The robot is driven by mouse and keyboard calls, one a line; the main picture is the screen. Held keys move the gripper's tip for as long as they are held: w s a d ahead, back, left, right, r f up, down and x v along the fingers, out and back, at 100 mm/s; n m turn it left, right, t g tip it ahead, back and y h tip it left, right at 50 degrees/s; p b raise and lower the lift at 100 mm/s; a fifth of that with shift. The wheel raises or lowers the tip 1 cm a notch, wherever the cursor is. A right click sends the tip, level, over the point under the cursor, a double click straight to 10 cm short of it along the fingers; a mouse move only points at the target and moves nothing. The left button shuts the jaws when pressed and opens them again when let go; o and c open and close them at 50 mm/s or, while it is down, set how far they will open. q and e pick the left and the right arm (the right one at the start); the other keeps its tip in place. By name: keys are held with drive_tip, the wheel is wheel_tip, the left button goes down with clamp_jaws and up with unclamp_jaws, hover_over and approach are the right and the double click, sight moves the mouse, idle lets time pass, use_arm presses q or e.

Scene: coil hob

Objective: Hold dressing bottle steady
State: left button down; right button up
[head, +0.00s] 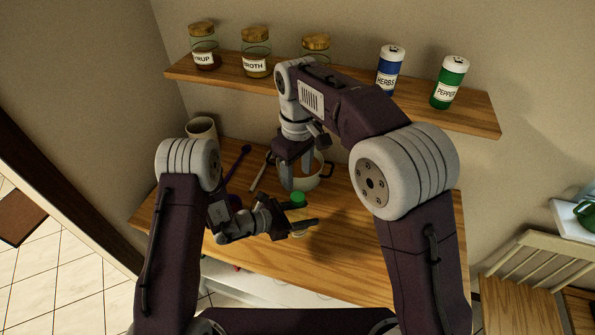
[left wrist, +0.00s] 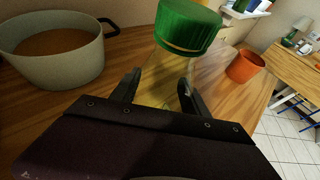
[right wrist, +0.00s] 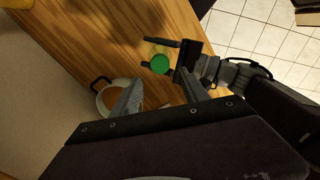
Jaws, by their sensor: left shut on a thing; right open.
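The dressing bottle has a green cap (head: 298,199) and a pale, see-through body. It stands on the wooden counter (head: 345,255), and its cap also shows in the left wrist view (left wrist: 187,25) and the right wrist view (right wrist: 160,64). My left gripper (head: 299,226) is shut on the bottle's body below the cap, one finger on each side in the left wrist view (left wrist: 158,90). The bottle's base is hidden. My right gripper (right wrist: 163,92) is open and empty, above the counter near the pot and behind the bottle in the head view.
A pale pot (left wrist: 60,68) with dark handles and brown contents stands beside the bottle. An orange cup (left wrist: 245,66) stands beyond it. A shelf (head: 285,82) above holds labelled jars and a blue herbs shaker (head: 389,72) and green pepper shaker (head: 447,84).

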sight(298, 196)
drive_tip(key=shift+f, duration=0.1)
wheel_tip(298, 196, down, 8)
drive_tip(key=shift+r, duration=0.1)
idle(0.3)
drive_tip(key=shift+c, duration=0.2)
clamp_jaws()
drive_tip(key=shift+m, duration=0.9)
drive_tip(key=shift+o, duration=1)
unclamp_jaws()
